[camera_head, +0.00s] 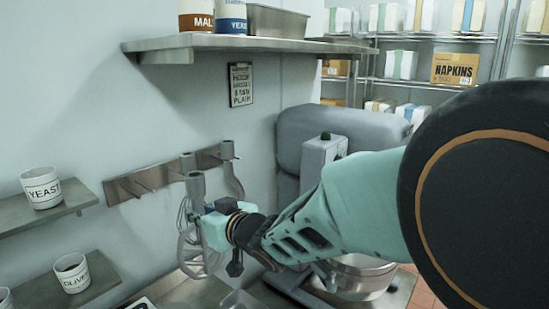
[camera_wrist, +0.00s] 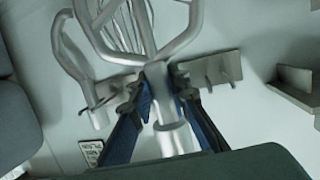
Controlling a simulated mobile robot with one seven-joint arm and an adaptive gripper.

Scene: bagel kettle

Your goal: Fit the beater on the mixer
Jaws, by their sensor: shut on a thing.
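The grey flat beater (camera_head: 197,187) is upright in front of the wall rack (camera_head: 130,187), its shaft at the top and its open frame below. My gripper (camera_head: 212,220) is shut on the beater's shaft; in the wrist view the fingers (camera_wrist: 165,97) close on both sides of it, below the frame of the beater (camera_wrist: 150,35). I cannot tell whether the beater still touches the rack. The grey mixer (camera_head: 340,125) stands to the right, partly hidden by my arm. Its steel bowl (camera_head: 362,282) shows below my arm. The mixer's attachment point is hidden.
A wire whisk (camera_head: 182,218) is close behind the beater, and a hook (camera_head: 232,172) hangs to its right. A steel shelf (camera_head: 170,50) is above. Side shelves on the left hold a YEAST mug (camera_head: 41,188) and an OLIVES mug (camera_head: 72,273).

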